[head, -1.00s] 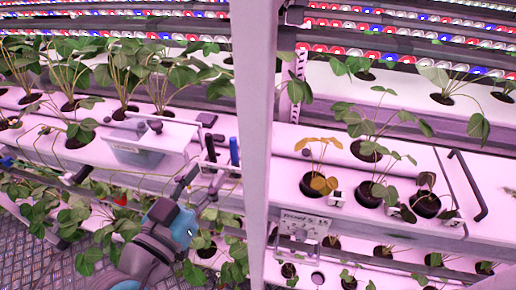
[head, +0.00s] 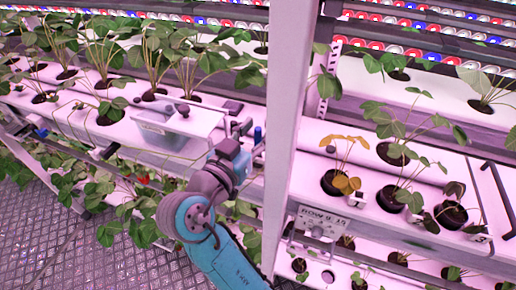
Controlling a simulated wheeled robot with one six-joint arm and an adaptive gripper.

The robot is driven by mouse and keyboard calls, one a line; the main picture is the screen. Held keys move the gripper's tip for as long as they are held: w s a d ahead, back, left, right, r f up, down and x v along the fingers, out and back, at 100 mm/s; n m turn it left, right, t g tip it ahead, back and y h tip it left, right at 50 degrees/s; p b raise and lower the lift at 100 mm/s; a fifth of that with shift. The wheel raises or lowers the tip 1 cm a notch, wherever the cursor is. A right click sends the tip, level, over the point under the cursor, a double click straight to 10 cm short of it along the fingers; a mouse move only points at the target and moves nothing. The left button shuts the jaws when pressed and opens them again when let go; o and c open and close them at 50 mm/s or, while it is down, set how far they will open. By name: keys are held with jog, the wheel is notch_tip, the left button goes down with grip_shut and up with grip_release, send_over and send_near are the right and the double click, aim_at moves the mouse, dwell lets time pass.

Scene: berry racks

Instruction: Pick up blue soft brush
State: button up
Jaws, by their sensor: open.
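The blue soft brush (head: 257,136) stands upright at the front of the left rack, just left of the white post. Only a narrow blue part of it shows. My gripper (head: 243,139) is close to its left, mostly hidden behind my own wrist. Dark parts show just above the wrist, but I cannot tell gripper fingers from the holder items there. The gripper is open. Whether it touches the brush cannot be seen.
A clear bluish bin (head: 165,135) with a white lid stands left of the brush. A white post (head: 290,110) rises close on the right. Potted plants (head: 331,182) fill the right rack. A sign (head: 318,224) hangs below. Grated floor (head: 70,245) is free at lower left.

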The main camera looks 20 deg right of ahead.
jog(key=shift+w+d, duration=0.2)
jog(key=shift+d, duration=0.05)
jog(key=shift+c, duration=0.3)
grip_shut()
jog(key=shift+r, duration=0.15)
notch_tip(320, 180, up, 10)
jog(key=shift+f, duration=0.1)
